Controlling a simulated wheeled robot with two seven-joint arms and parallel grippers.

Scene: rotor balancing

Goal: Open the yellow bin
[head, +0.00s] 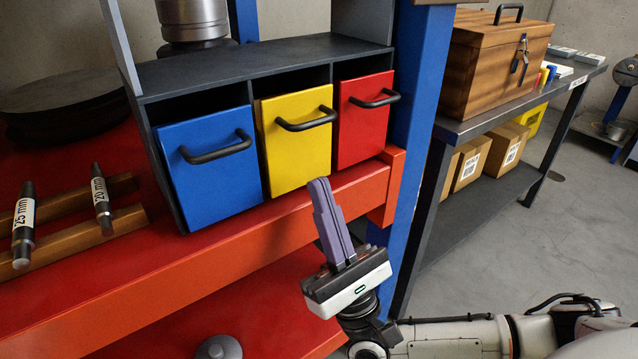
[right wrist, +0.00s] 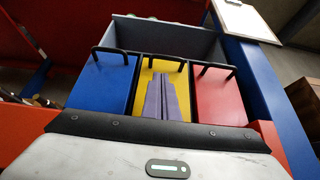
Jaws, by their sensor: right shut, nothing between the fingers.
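The yellow bin (head: 298,148) sits in the dark grey rack between the blue bin and the red bin, with its front in line with theirs. Its black handle (head: 307,121) is free. My right gripper (head: 319,184) is shut and empty, in front of and below the yellow bin's handle in the head view. In the right wrist view, its purple fingers (right wrist: 167,85) lie together over the yellow bin (right wrist: 144,77), pointing toward the handle, and hide part of the front. My left gripper is in neither view.
The blue bin (head: 205,172) and red bin (head: 363,125) flank the yellow one in the rack (head: 260,62). A blue post (head: 413,90) stands to the right. Rods marked 20 mm (head: 102,200) and 25 mm (head: 23,228) lie at left. A wooden box (head: 490,65) stands on the side table.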

